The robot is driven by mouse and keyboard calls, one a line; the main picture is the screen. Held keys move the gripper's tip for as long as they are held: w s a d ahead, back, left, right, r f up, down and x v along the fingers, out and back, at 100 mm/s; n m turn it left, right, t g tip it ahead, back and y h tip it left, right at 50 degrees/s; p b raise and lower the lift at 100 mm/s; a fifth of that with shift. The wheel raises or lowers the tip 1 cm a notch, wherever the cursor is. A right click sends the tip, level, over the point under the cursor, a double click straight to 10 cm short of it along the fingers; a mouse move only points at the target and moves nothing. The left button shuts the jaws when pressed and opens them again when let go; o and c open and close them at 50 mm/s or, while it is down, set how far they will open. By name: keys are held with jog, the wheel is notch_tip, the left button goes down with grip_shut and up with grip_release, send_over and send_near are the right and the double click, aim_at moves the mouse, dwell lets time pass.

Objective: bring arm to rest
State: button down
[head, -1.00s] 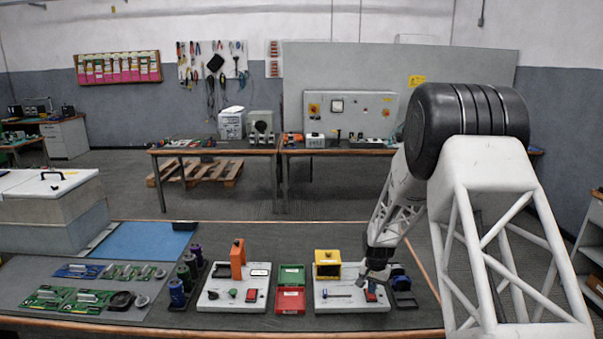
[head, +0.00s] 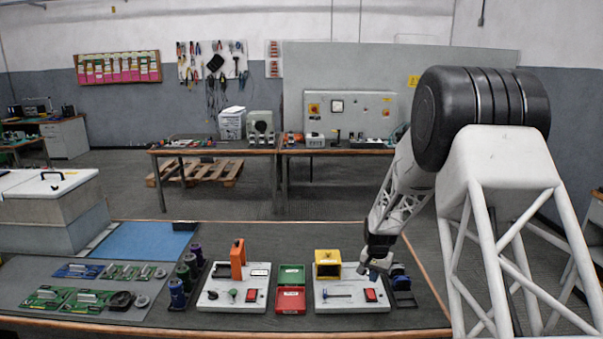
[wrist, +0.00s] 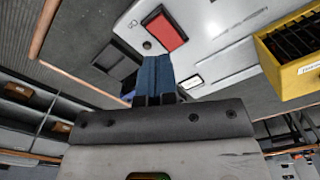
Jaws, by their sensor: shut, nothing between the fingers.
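My gripper (head: 371,273) is above the right-hand white board (head: 345,304), near its back right part, with nothing in its fingers. In the wrist view the two blue fingers (wrist: 154,75) are together, close to the red rocker switch (wrist: 165,31) of that board. The same red switch (head: 370,295) shows just below my gripper in the head view. I cannot tell from these views exactly how high the fingers are above the board.
A yellow bin (head: 327,259) stands at the board's back left. Red and green trays (head: 291,274) lie between the boards. The left white board (head: 233,299) carries an orange post (head: 237,258).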

jog(key=shift+r, duration=0.1)
jog(key=s+a+r+n+t, duration=0.1)
jog(key=s+a+r, duration=0.1)
jog(key=s+r, duration=0.95)
jog(key=s+a+r+n, duration=0.2)
jog(key=s+r, duration=0.9)
jog(key=r, duration=0.1)
jog(key=s+a+r+n, duration=0.1)
jog(key=s+r, duration=0.1)
jog(key=s, duration=1.2)
jog(key=s+a+r+n+t, duration=0.1)
jog(key=s+r, duration=0.1)
jog(key=s, duration=1.3)
jog(key=shift+s+r+n+t, duration=0.25)
jog(key=shift+r+n+t, duration=0.05)
jog(key=shift+r+n, duration=0.1)
